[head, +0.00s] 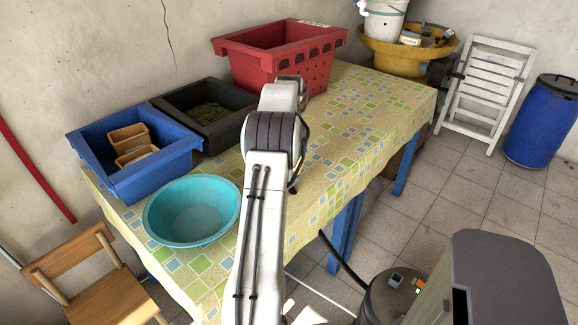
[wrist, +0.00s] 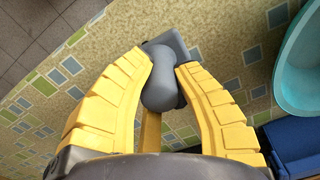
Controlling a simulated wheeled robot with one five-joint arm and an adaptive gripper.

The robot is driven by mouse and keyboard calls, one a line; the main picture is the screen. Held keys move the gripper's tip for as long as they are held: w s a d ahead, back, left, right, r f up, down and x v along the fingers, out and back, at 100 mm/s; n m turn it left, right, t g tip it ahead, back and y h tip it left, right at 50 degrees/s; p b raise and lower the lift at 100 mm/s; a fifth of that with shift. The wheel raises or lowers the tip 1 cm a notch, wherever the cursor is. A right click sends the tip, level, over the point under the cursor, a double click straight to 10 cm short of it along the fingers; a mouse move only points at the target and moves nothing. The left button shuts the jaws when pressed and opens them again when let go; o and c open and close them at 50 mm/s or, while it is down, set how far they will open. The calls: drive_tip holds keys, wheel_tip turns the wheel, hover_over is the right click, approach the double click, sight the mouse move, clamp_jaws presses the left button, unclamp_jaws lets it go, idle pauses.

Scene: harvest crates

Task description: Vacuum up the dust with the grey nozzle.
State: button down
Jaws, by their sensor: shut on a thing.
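In the wrist view, my gripper (wrist: 163,64) has its two yellow fingers closed on the grey nozzle (wrist: 160,86). The nozzle's rounded body lies between the fingers and its wider flat head (wrist: 176,46) points away from me, over the table. I cannot tell whether the head touches the cloth. I cannot make out any dust in either view. In the head view, my arm hides the gripper and the nozzle. A dark drum-shaped machine (head: 388,298) stands on the floor, with a black hose (head: 342,260) rising from it towards the table.
The patterned cloth table (head: 385,110) holds a red crate (head: 255,68), a black crate with green contents (head: 172,100), a blue crate (head: 150,180) and a turquoise basin (head: 192,212). The table's right part is clear. A wooden chair (head: 85,255) stands at the left.

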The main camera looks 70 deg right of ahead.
drive_tip(key=shift+r, duration=0.15)
wheel_tip(320, 180, up, 3)
drive_tip(key=p, duration=0.3)
drive_tip(key=shift+p, duration=0.35)
drive_tip(key=shift+s, duration=0.15)
